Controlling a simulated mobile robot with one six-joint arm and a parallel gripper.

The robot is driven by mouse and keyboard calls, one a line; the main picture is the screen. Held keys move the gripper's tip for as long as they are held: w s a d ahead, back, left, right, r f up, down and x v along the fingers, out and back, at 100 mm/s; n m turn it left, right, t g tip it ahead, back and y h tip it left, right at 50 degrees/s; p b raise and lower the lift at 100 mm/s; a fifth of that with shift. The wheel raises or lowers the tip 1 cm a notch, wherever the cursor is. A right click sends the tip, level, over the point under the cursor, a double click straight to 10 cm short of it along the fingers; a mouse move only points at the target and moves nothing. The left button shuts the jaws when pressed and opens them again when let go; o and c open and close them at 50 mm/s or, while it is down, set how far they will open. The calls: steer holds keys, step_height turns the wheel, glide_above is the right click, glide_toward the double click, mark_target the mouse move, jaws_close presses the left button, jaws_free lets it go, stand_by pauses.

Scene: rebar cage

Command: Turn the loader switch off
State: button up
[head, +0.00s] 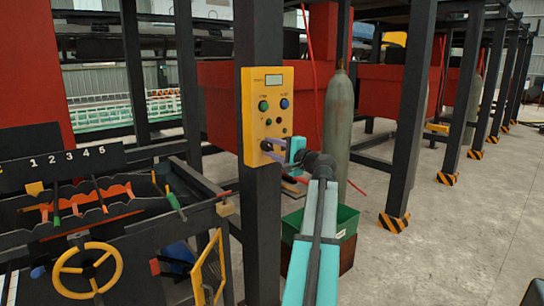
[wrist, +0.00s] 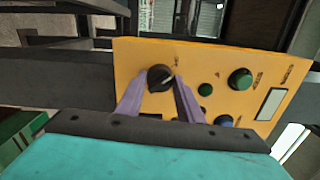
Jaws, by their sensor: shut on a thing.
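The yellow control panel (head: 252,100) is mounted on a dark upright post. It carries a small display, green and blue buttons, and a black rotary switch (wrist: 158,76) near its lower end. The panel (wrist: 130,60) appears turned sideways in the wrist view. My gripper (head: 272,150) reaches the lower part of the panel from the right. In the wrist view its two purple fingers (wrist: 160,84) lie on either side of the black knob and are shut on it. A pale pointer mark shows on the knob. The panel lettering is too small to read.
A grey gas cylinder (head: 339,125) stands behind my arm, near a green bin (head: 342,222). A machine with a yellow handwheel (head: 87,267) and numbered levers is at the left. Dark posts with striped feet line the right. Concrete floor there is clear.

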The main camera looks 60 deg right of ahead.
steer(key=shift+f+n+b, duration=0.1)
steer(key=shift+n+b, duration=0.2)
steer(key=shift+n, duration=0.2)
steer(key=o, duration=1.1)
steer(key=shift+c, duration=0.2)
steer(key=shift+s, duration=0.1)
steer(key=v, duration=1.3)
steer(key=shift+s+a, duration=0.2)
steer(key=shift+s, duration=0.1)
